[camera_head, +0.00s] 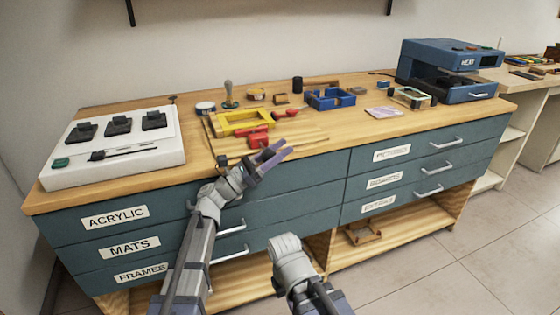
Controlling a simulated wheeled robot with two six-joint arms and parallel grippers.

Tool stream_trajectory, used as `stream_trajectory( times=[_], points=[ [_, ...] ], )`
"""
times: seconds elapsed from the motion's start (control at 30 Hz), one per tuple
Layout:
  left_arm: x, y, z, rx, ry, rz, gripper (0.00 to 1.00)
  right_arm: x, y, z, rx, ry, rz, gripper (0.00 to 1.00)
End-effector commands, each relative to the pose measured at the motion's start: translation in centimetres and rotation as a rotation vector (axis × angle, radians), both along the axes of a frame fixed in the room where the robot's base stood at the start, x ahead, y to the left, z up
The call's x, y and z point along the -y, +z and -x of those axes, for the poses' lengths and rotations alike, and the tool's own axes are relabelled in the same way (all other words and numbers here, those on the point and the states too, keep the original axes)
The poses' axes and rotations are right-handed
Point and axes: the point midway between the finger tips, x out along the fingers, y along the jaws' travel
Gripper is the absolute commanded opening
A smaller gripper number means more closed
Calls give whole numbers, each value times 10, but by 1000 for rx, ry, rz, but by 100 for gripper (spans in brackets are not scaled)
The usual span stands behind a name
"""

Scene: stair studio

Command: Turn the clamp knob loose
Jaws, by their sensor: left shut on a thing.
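A red clamp (257,137) lies at the front of the worktop, by a yellow frame (245,121). My left gripper (277,152) reaches in over the front edge of the worktop, just in front of the red clamp. Its purple-grey fingers are shut on a small part at the clamp's near side, which I take to be the clamp knob. The fingers mostly hide the knob, so its turn angle cannot be seen. My right gripper is not in view; only a grey link of my right arm shows at the bottom.
A white panel (60,181) with black switches stands at the left. A blue tray (330,98), a small picture frame (411,97) and a blue press (450,69) stand to the right. Labelled drawers (290,213) with handles face me below the worktop.

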Motion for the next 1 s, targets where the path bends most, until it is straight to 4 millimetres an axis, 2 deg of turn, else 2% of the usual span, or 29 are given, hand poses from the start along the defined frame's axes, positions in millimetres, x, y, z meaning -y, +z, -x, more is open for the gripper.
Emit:
stream_trajectory(
  times=[0.03,0.33,0.37,0.5,1.0],
  points=[
    [4,-2,10,9,-18,0,0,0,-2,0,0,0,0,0],
    [4,0,11,11,-18,3,0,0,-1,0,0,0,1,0],
    [4,0,11,11,-18,3,46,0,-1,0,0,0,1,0],
    [3,0,9,11,-17,4,60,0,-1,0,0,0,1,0],
    [1,1,4,8,-11,7,60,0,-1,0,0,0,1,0]
  ],
)
